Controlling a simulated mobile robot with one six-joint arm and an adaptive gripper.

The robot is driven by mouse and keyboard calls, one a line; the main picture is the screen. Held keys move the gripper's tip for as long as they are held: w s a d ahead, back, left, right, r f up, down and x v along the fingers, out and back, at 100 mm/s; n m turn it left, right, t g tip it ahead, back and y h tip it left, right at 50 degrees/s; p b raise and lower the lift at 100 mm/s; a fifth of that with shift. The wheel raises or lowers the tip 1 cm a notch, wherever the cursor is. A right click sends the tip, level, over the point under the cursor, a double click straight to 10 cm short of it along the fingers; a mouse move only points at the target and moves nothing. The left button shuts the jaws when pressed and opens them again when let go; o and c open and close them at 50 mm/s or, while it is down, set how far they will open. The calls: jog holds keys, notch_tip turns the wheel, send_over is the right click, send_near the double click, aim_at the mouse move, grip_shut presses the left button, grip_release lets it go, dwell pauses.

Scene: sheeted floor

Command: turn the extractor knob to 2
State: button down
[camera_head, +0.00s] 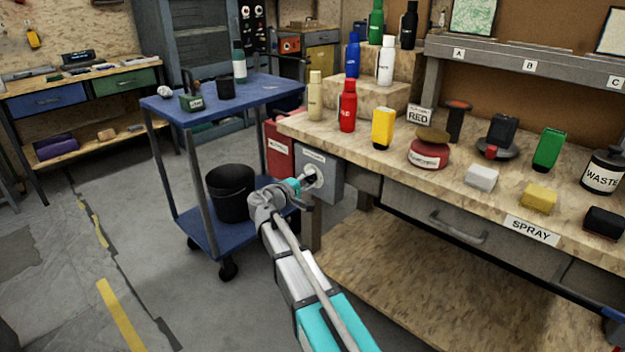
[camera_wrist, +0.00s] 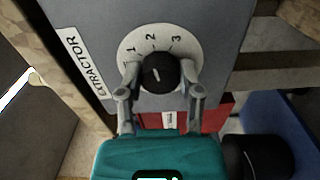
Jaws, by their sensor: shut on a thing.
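The extractor is a grey box (camera_head: 346,176) fixed at the left end of the workbench, and its labelled face (camera_wrist: 100,30) fills much of the wrist view. Its round black knob (camera_wrist: 160,73) sits on a pale dial (camera_wrist: 128,62) marked 1, 2 and 3. In the head view my gripper (camera_head: 306,182) reaches the box face and hides most of the knob.
A blue cart (camera_head: 270,92) with a black bucket (camera_head: 231,190) stands left of my arm. A red box (camera_head: 279,150) is beside the extractor. The workbench (camera_head: 375,160) carries several bottles, blocks and a waste container (camera_head: 602,174). Open floor lies at lower left.

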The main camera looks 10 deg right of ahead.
jog(key=shift+a, duration=0.15)
jog(key=shift+c, duration=1.3)
grip_release()
jog(key=shift+s, duration=0.15)
jog(key=v, duration=1.2)
